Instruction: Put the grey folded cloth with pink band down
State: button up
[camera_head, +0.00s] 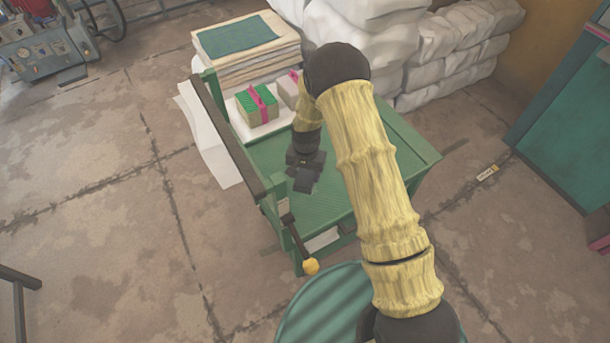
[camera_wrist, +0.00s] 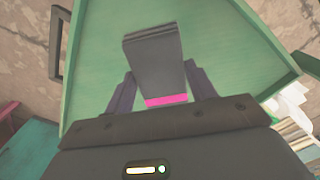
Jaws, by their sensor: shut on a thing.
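My gripper (camera_head: 304,168) is over the green table top (camera_head: 360,140), pointing down. In the wrist view my gripper (camera_wrist: 160,72) has a finger on each side of the grey folded cloth (camera_wrist: 153,50) and is shut on it. The cloth's pink band (camera_wrist: 166,100) shows near the palm. In the head view the held cloth is hard to tell from the dark gripper. I cannot tell whether it touches the table top.
A green bundle with a pink band (camera_head: 258,106) and a paler banded bundle (camera_head: 288,90) sit on a white sheet at the table's back left. A folded stack (camera_head: 246,50) stands behind. A dark bar with a yellow-knobbed lever (camera_head: 311,266) edges the left. Bare table lies right of my gripper.

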jog(key=s+d+r+n, duration=0.1)
jog(key=d+r, duration=0.4)
jog(key=d, duration=0.3)
jog(key=s+d+r+n, duration=0.1)
jog(key=d+r, duration=0.4)
jog(key=d, duration=0.3)
jog(key=shift+d+n, duration=0.3)
jog(key=shift+d, duration=0.1)
